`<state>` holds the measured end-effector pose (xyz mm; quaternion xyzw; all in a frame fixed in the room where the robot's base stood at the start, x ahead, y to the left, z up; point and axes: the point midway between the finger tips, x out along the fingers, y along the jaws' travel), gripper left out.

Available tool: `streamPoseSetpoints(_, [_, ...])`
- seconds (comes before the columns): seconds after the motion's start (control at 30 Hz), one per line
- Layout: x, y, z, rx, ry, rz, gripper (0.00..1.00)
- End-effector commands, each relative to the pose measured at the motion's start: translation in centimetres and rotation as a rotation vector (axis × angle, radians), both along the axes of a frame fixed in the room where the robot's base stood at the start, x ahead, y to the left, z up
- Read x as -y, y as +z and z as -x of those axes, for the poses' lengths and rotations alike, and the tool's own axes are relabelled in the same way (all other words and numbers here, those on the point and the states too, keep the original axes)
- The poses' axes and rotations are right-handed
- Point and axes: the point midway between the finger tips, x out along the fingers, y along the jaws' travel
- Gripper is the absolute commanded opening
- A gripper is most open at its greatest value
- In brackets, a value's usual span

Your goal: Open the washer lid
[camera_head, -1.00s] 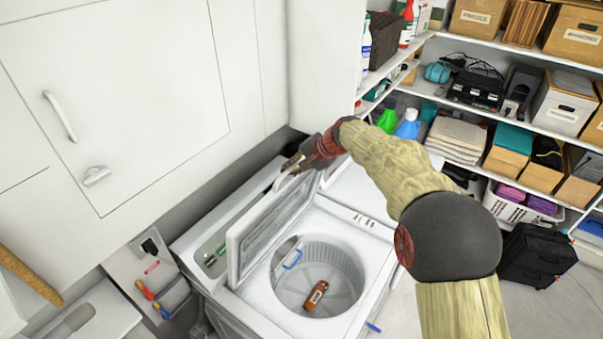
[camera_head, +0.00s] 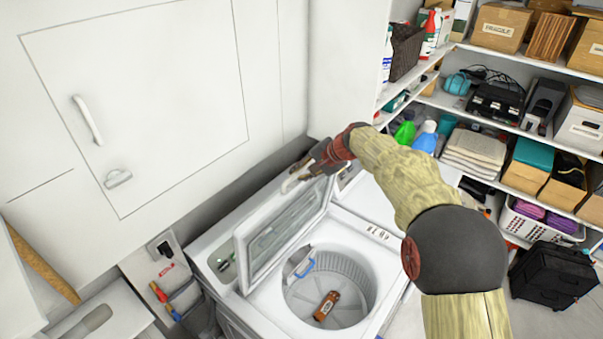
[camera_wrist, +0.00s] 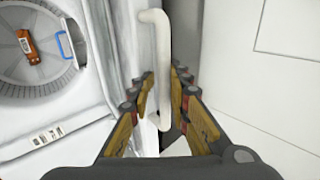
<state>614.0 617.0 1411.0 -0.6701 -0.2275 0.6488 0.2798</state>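The washer (camera_head: 385,262) is a white top-loader with its drum exposed. Its lid (camera_head: 280,240) is raised and stands steeply tilted at the back of the opening. My gripper (camera_head: 297,176) is at the lid's top edge, by a pale handle (camera_head: 290,185). In the wrist view, the white bar handle (camera_wrist: 160,35) runs between my two fingers (camera_wrist: 162,90). The fingers are apart, with a narrow gap beside the bar; firm contact cannot be seen.
A white wall panel with a handle (camera_head: 87,121) rises close behind the lid at left. Shelves with boxes (camera_head: 501,27) and bottles fill the right. A black case (camera_head: 556,275) stands on the floor at right.

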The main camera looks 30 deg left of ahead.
Motion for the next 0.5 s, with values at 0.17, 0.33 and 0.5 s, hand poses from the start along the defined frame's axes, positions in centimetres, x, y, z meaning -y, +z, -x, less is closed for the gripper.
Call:
streamPoseSetpoints(0.17, [0.2,-0.1,0.0,-0.002,0.001,0.003,0.17])
streamPoseSetpoints(0.33, [1.5,1.6,0.1,0.000,0.000,0.001,0.17])
streamPoseSetpoints(0.5, [3.8,4.2,0.2,0.001,-0.002,0.000,0.17])
